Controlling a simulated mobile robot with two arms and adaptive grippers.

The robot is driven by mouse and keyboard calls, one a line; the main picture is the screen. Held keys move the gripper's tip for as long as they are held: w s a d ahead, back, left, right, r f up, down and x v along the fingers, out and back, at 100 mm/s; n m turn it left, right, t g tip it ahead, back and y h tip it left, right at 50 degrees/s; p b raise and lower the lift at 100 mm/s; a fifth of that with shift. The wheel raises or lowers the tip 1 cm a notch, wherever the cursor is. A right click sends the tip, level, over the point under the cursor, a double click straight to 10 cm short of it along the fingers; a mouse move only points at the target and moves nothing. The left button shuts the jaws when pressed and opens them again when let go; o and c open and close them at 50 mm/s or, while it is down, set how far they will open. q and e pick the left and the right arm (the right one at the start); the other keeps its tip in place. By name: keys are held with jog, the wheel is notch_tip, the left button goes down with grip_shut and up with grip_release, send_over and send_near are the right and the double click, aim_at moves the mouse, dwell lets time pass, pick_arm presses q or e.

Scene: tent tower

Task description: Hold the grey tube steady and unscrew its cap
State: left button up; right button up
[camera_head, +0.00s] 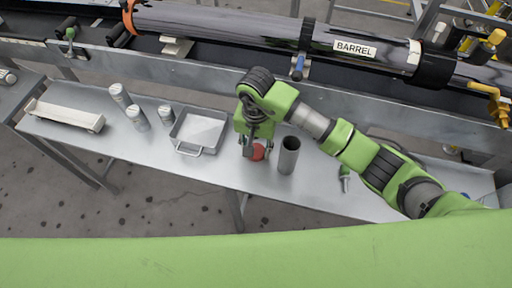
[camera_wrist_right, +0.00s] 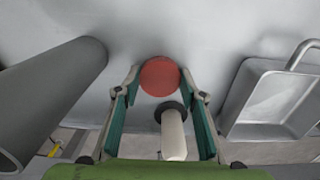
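The grey tube (camera_head: 289,156) stands upright on the metal table, and its top end is open and dark. It also shows large at the left of the right wrist view (camera_wrist_right: 48,95). A round red cap (camera_head: 258,152) is left of the tube, off it, low at the table. In the right wrist view the red cap (camera_wrist_right: 159,77) is at the fingertips. My right gripper (camera_head: 257,148) points down over the cap, its fingers apart on either side with a slight gap at the right finger. My left gripper is not in view.
A metal tray (camera_head: 188,150) with handles is left of the gripper. Several pale cans (camera_head: 137,115) and a cream-coloured trough (camera_head: 65,116) stand farther left. A green-handled tool (camera_head: 345,175) lies to the right. The long black barrel (camera_head: 230,25) runs along the back.

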aim_at(256, 151)
jog(key=o, duration=0.4)
jog(key=shift+c, duration=0.2)
jog(key=shift+r, duration=0.1)
jog(key=shift+r+p, duration=0.3)
jog(key=shift+p, duration=0.1)
notch_tip(256, 151, up, 12)
jog(key=p, duration=0.5)
jog(key=shift+f, duration=0.2)
